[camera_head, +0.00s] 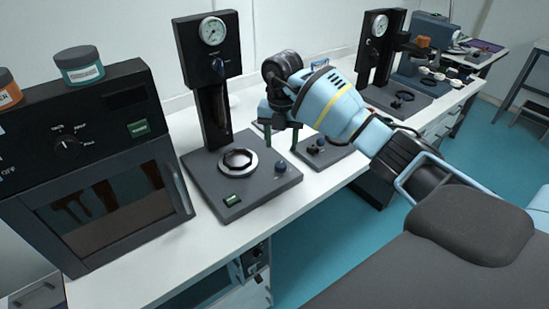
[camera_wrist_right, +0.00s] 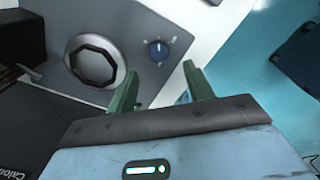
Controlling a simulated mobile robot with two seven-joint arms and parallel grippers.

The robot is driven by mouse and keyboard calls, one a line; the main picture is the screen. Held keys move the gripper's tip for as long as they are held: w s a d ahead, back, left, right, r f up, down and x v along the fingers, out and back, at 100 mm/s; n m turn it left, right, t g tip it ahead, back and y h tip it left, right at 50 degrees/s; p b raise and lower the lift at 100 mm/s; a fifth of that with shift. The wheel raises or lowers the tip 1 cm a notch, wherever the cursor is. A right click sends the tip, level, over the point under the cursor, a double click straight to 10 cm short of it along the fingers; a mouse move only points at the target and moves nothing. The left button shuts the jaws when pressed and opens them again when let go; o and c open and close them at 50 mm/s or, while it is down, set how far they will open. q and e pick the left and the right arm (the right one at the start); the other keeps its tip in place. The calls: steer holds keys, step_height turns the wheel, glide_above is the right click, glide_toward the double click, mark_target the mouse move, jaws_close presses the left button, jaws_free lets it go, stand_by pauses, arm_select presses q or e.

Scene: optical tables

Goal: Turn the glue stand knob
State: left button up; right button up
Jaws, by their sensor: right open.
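The glue stand (camera_head: 208,189) is a dark grey base with an upright column and a round gauge. A small dark blue knob (camera_head: 280,167) sits at its front right corner. The knob also shows in the right wrist view (camera_wrist_right: 158,50), with a white pointer mark, just beyond the gap between my fingertips. My right gripper (camera_head: 280,143) is open and empty, its green fingers (camera_wrist_right: 159,74) pointing down above the knob, apart from it. My left gripper is in neither view.
A silver-rimmed octagonal fitting (camera_head: 238,161) is on the base, left of the knob. A dark oven (camera_head: 30,205) with jars on top stands at the left. A second gauge stand (camera_head: 378,70) stands farther right. White bench (camera_head: 190,240) shows bare in front.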

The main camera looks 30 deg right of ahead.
mark_target(281, 164)
steer(key=shift+s+f, duration=0.1)
steer(key=shift+f, duration=0.2)
step_height(281, 164, down, 7)
steer(key=shift+f, duration=0.15)
steer(key=shift+c, duration=0.2)
steer(key=c, duration=0.9)
